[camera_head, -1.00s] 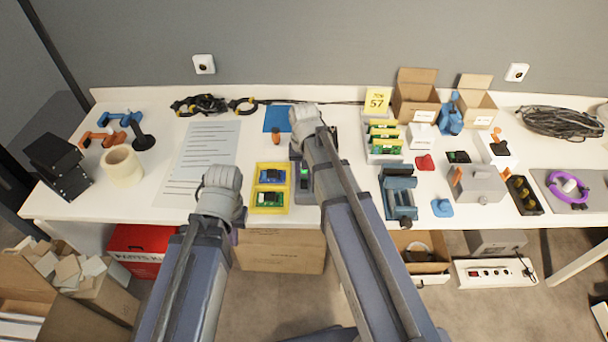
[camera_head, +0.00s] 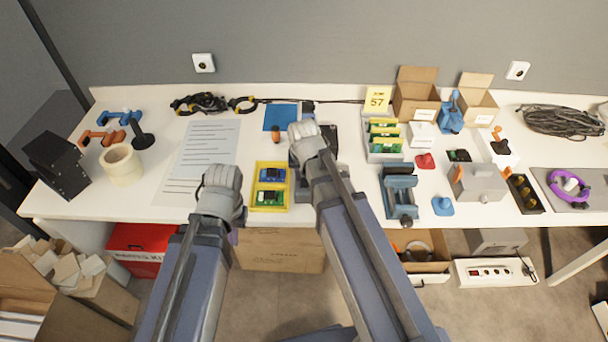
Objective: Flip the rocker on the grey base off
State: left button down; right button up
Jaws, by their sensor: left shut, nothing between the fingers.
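I cannot make out a rocker on a grey base for certain. A dark grey flat piece (camera_head: 329,137) shows beside my right wrist, mostly hidden by it. A grey box (camera_head: 480,185) stands at the right of the table, with no clear rocker on it. My left gripper (camera_head: 222,190) is shut and empty over the front of the table, left of the yellow tray; its fingers are largely hidden by the wrist.
The yellow tray (camera_head: 287,188) holds two small boards between my arms. A blue vise (camera_head: 399,192) stands right of my right arm. A paper sheet (camera_head: 205,160) lies to the left. Cartons (camera_head: 415,100) stand at the back right. Some bare table lies beyond my left gripper.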

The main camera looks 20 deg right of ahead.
jog(key=o, duration=0.5)
jog(key=p+v, duration=0.7)
jog(key=shift+s+r+p, duration=0.1)
jog(key=shift+r+p, duration=0.2)
jog(key=shift+r, duration=0.1)
jog(key=s+a+n+g, duration=0.1)
jog(key=s+a+n, duration=0.1)
jog(key=s+a, duration=0.1)
jog(key=s+a+n+g, duration=0.1)
jog(key=s+a+n, duration=0.1)
jog(key=s, duration=0.3)
jog(key=s+a+n+g, duration=0.1)
jog(key=s+a+n, duration=0.2)
jog(key=s+a, duration=0.2)
jog(key=shift+f, duration=0.35)
